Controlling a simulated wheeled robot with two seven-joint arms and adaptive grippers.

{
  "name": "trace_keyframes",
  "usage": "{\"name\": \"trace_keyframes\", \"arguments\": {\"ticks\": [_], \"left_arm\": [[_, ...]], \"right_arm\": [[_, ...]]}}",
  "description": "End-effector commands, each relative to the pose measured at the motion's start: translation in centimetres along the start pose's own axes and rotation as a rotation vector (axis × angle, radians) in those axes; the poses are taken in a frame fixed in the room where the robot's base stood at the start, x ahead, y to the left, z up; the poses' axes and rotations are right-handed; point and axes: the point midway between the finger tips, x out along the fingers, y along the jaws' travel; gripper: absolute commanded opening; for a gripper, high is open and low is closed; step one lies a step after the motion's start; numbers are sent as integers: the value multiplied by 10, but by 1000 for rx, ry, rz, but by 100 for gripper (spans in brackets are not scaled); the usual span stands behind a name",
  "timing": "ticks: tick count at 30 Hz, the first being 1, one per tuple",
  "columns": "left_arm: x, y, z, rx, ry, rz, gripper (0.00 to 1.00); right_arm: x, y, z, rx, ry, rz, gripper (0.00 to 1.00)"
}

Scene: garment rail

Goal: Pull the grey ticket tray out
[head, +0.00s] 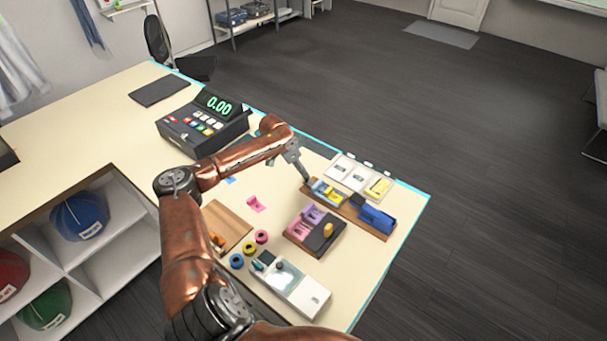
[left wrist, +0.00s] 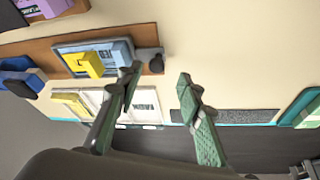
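The ticket tray, grey-blue with a yellow piece on it, sits at the left end of a long brown board (head: 350,210) in the head view (head: 318,186). In the left wrist view the tray (left wrist: 118,50) lies on the board, with the yellow piece (left wrist: 88,64) on top and a dark round knob (left wrist: 150,60) at its end. My left gripper (head: 305,179) is at that knob end. In the left wrist view its two green-padded fingers (left wrist: 160,78) are spread apart, with the knob just beyond the tips and nothing between them. My right gripper is not in view.
A blue block (head: 375,217) sits at the board's other end. White cards (head: 350,173) lie behind the board. A second board with pink and purple pieces (head: 313,217), a grey-white device (head: 292,285), tape rolls and a cash register (head: 203,125) share the counter.

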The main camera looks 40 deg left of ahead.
Motion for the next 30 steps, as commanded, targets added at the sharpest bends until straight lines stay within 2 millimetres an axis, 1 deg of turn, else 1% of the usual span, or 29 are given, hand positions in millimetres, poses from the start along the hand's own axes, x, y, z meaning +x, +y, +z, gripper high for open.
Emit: {"name": "trace_keyframes", "arguments": {"ticks": [1,6,9,12,18,30], "left_arm": [[-13,-1,1,2,-1,-4,34],[-47,-1,1,1,-2,-4,34],[-64,-1,0,2,-1,-3,34],[-75,-1,1,0,-2,-2,34],[-84,0,1,0,-2,-2,34],[-84,-1,0,0,-1,-1,34]], "right_arm": [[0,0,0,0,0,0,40],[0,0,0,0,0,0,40],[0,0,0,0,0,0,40],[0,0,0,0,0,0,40],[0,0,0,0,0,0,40],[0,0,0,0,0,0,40]]}}
